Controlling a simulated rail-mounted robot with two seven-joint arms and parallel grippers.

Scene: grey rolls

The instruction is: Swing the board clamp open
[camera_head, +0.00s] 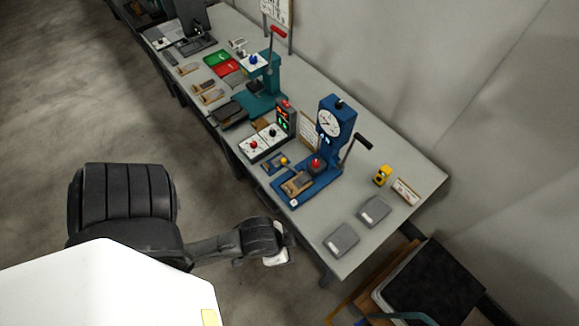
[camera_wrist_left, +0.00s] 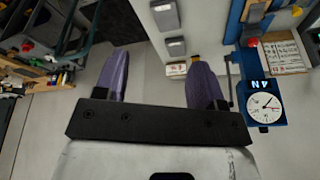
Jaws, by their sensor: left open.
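A blue press stand with a round dial (camera_head: 329,122) stands on the bench in the head view. Its base (camera_head: 318,187) holds a tan board-like piece (camera_head: 297,184), a red knob (camera_head: 316,163) and a black-gripped lever (camera_head: 362,143). A yellow knob (camera_head: 284,160) sits at its left. I cannot tell which part is the board clamp. In the left wrist view the dial (camera_wrist_left: 265,106) is at right, beside the right finger. My left gripper (camera_wrist_left: 160,62) is open and empty, its purple fingers wide apart. My right gripper is not in view.
A control box (camera_head: 266,140) and a teal press with a red handle (camera_head: 265,75) stand farther along the bench. Two grey boxes (camera_head: 342,239) (camera_head: 374,211), a yellow object (camera_head: 382,175) and a small card (camera_head: 405,191) lie at the near end. A dark-topped cart (camera_head: 432,285) stands beyond it.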

